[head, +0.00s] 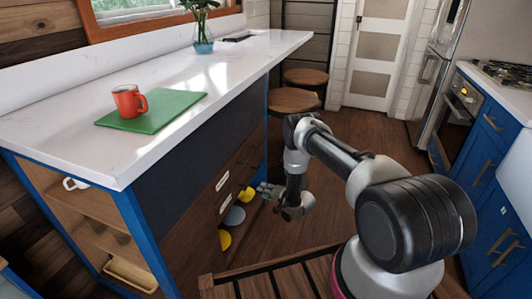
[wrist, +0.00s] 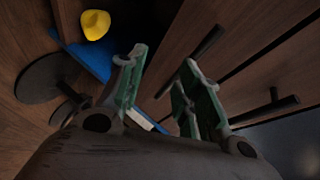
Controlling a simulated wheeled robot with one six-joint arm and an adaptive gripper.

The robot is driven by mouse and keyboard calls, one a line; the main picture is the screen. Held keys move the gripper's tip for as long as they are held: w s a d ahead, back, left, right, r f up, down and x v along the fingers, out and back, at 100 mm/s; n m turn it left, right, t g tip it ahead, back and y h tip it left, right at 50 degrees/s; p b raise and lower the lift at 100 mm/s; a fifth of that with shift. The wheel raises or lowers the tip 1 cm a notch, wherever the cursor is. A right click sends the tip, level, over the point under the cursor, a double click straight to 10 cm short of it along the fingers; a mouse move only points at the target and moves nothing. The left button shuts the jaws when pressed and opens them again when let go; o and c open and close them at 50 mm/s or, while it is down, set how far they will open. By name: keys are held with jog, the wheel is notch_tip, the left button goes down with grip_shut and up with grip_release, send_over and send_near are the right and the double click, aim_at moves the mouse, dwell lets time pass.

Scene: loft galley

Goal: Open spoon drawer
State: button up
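My gripper (head: 268,190) is beside the drawer side of the island, to the right of the wooden drawer fronts in the head view. In the wrist view my gripper (wrist: 166,60) is open, with its green-padded fingers apart and nothing held. A dark bar handle (wrist: 205,46) on a wooden drawer front lies partly between and beyond the fingertips; contact cannot be told. A second dark handle (wrist: 268,109) is to the right of the fingers. The drawer fronts carry white labels (head: 223,180), too small to read, so I cannot tell which is the spoon drawer.
A red mug (head: 127,101) stands on a green board (head: 165,112) on the white counter (head: 55,110). Yellow (head: 225,240) and grey (head: 234,216) rounded things are low by the drawers. Stools (head: 292,100) stand behind my gripper. Open floor lies to the right.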

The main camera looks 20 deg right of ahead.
jog(key=w+r+m+t+y, duration=0.1)
jog(key=w+r+t+y, duration=0.15)
jog(key=r, duration=0.35)
jog(key=m+t, duration=0.3)
send_near(252, 155)
jog(key=w, duration=0.2)
jog(key=shift+g+y, duration=0.25)
jog(key=shift+y, duration=0.2)
jog(key=x, duration=0.8)
jog(key=shift+w+a+f, duration=0.1)
jog(key=shift+a+f, duration=0.05)
jog(key=shift+a, duration=0.15)
grip_shut()
